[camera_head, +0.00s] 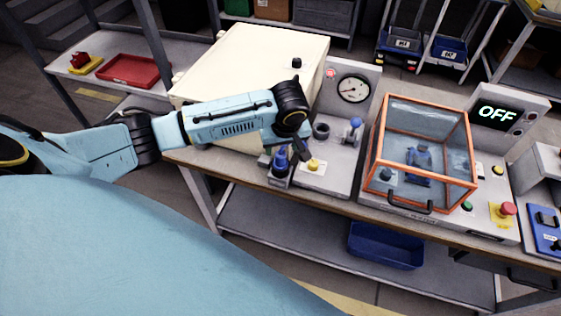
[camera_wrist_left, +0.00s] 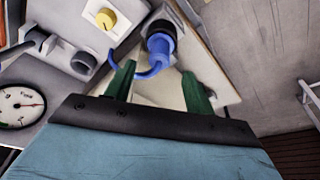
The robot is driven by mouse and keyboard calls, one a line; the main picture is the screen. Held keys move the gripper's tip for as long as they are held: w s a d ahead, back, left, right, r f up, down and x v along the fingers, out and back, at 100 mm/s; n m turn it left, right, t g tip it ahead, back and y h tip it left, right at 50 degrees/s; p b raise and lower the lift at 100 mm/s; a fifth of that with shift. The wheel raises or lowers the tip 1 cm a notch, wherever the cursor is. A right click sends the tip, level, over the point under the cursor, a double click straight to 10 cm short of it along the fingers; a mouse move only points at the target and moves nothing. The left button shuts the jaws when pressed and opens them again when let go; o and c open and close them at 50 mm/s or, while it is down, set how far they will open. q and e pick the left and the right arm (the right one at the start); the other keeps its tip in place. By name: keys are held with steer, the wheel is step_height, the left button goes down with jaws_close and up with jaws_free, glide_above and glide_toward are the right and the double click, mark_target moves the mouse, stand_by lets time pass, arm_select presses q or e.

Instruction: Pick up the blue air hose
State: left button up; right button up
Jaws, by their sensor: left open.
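The blue air hose (camera_head: 281,161) stands at the front left of the grey gauge station, with its upper end in a dark holder. In the left wrist view the blue hose (camera_wrist_left: 160,44) shows a thick round end and a thin curved piece reaching toward the left finger. My left gripper (camera_head: 287,150) is over the front of the station, close to the hose. In the left wrist view its two green fingers (camera_wrist_left: 158,88) are apart, with the hose end just beyond and between their tips. Nothing is seen clamped. My right gripper is not in view.
A yellow knob (camera_head: 313,165), a blue-handled valve (camera_head: 355,126) and a gauge (camera_head: 353,88) are on the station. To the right stands an orange-framed clear box (camera_head: 472,150) and an OFF display (camera_head: 496,114). A cream cabinet (camera_head: 245,60) stands behind my left arm.

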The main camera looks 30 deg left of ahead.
mark_target(281, 154)
arm_select(q)
steer(key=x, duration=0.6)
steer(key=shift+w+f, duration=0.15)
steer(key=shift+f, duration=0.05)
steer(key=c, duration=1.1)
step_height(281, 154, up, 10)
steer(key=shift+r, duration=0.1)
